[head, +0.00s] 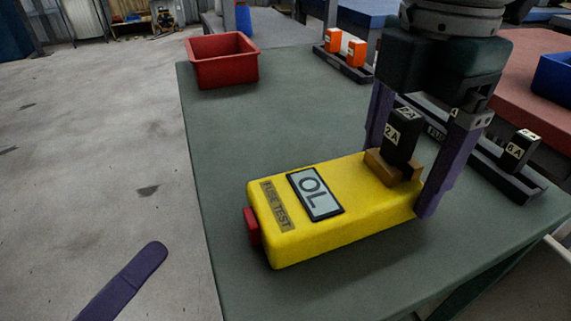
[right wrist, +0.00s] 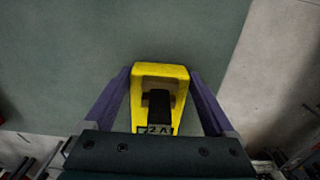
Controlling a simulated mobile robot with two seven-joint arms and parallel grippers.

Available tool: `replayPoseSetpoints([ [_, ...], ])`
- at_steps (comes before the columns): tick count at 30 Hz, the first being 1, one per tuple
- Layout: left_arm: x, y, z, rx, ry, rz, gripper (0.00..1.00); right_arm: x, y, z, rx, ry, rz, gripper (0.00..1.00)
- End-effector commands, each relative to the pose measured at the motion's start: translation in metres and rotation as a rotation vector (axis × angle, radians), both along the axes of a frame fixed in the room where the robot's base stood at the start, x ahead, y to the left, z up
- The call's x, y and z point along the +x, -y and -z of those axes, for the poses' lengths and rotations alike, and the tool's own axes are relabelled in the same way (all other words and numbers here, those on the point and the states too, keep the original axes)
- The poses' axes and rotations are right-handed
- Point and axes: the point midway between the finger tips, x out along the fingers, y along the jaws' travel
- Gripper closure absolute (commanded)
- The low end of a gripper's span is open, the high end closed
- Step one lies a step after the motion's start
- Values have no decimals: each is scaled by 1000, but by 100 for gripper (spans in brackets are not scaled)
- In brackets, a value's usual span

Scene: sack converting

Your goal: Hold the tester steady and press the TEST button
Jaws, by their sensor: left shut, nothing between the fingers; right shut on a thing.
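The yellow tester (head: 345,230) lies on the green-grey table, its display (head: 315,193) reading "OL" beside a "FUSE TEST" label. A red button (head: 252,226) sticks out of its left end. A black fuse marked 2A (head: 401,138) stands in a brown socket (head: 393,168) on the tester's right part. My right gripper (head: 402,180) is shut on the tester, one finger on each side; the right wrist view shows the tester (right wrist: 160,70) between the purple fingers. My left gripper (head: 153,252) is shut and empty, left of the table edge and apart from the button.
A red bin (head: 222,60) stands at the table's far left corner. A black rack with orange fuses (head: 356,53) is at the back. Another rack, holding a black 6A fuse (head: 520,150), lies to the right. The table left of the tester is clear.

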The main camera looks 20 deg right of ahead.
Motion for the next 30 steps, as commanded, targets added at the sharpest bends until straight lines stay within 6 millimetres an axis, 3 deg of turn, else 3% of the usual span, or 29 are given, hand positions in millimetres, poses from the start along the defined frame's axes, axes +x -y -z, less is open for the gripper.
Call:
replayPoseSetpoints([
  [22,0,0,0,0,0,0,100,0,0,0,0,1,0,89],
  [23,0,0,0,0,0,0,100,0,0,0,0,1,0,8],
  [25,0,0,0,0,0,0,100,0,0,0,0,1,0,0],
  [30,0,0,0,0,0,0,100,0,0,0,0,1,0,0],
])
